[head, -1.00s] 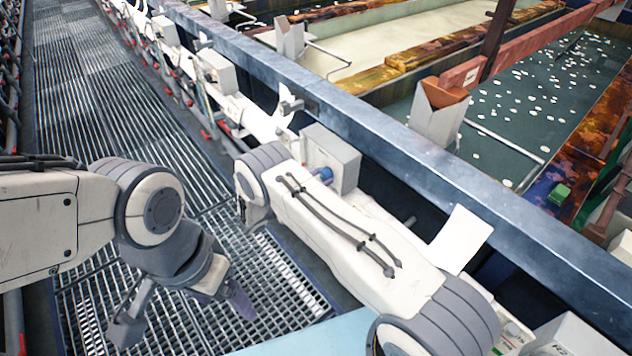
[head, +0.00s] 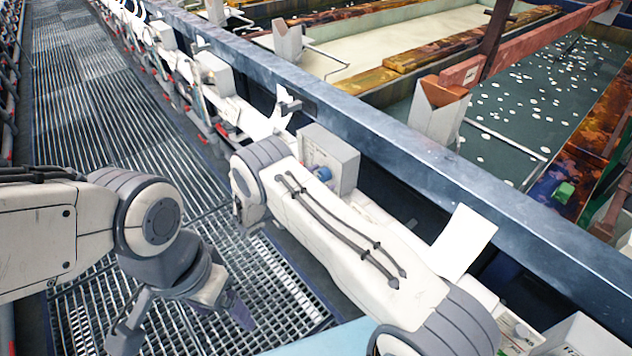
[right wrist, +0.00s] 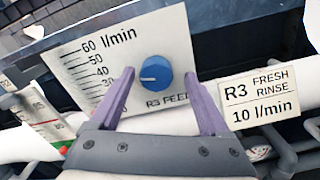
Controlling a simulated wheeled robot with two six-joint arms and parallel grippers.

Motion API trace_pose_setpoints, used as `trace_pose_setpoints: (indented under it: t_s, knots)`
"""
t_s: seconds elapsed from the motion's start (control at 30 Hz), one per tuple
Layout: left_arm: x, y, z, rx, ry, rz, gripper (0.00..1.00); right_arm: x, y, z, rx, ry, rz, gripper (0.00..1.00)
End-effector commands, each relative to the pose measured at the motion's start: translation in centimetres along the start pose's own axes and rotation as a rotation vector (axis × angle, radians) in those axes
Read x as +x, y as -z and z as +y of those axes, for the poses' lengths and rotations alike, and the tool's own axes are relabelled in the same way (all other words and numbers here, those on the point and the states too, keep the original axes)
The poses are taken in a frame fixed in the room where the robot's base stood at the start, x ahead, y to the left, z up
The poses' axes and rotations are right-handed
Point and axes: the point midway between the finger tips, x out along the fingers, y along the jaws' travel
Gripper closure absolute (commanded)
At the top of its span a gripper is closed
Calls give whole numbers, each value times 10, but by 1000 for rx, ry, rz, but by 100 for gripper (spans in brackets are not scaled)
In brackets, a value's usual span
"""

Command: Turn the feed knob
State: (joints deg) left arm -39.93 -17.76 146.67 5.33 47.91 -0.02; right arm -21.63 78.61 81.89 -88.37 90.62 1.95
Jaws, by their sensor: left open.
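The blue feed knob (right wrist: 154,72) sits on a white panel (right wrist: 95,62) marked R3 FEED, with a l/min scale from 60 downward. Its white pointer line points left; the lower scale is partly hidden by a finger. My right gripper (right wrist: 161,78) is open, its two purple fingers on either side of the knob, with visible gaps. In the head view the knob (head: 322,174) shows on the side of a grey box (head: 335,150); my right arm hides the right gripper there. My left gripper (head: 185,322) is open and empty above the floor grating.
A label (right wrist: 260,97) beside the panel reads R3 FRESH RINSE 10 l/min. A white pipe runs below the panel. A long blue-grey rail (head: 400,145) lies behind the box, with tanks beyond. The grated walkway (head: 110,130) is clear ahead at left.

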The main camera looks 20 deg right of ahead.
Motion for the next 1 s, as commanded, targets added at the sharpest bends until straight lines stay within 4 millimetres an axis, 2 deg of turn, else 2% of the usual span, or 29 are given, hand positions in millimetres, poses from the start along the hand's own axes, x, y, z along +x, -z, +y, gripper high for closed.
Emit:
trace_pose_setpoints:
  t_s: [0.17,0.5,0.63,0.8,1.0]
  knots:
    - [4,0,0,0,0,0,20,-11,2,1,2,-4,3,20]
    - [26,-1,-2,0,0,0,20,-76,3,-2,2,-4,2,20]
    - [30,-2,-2,0,0,0,20,-94,1,-3,1,-1,1,20]
    - [32,-2,-2,0,0,0,20,-104,-1,-4,-1,2,-1,20]
    - [32,-2,-2,0,0,0,20,-105,-1,-4,-1,2,-1,20]
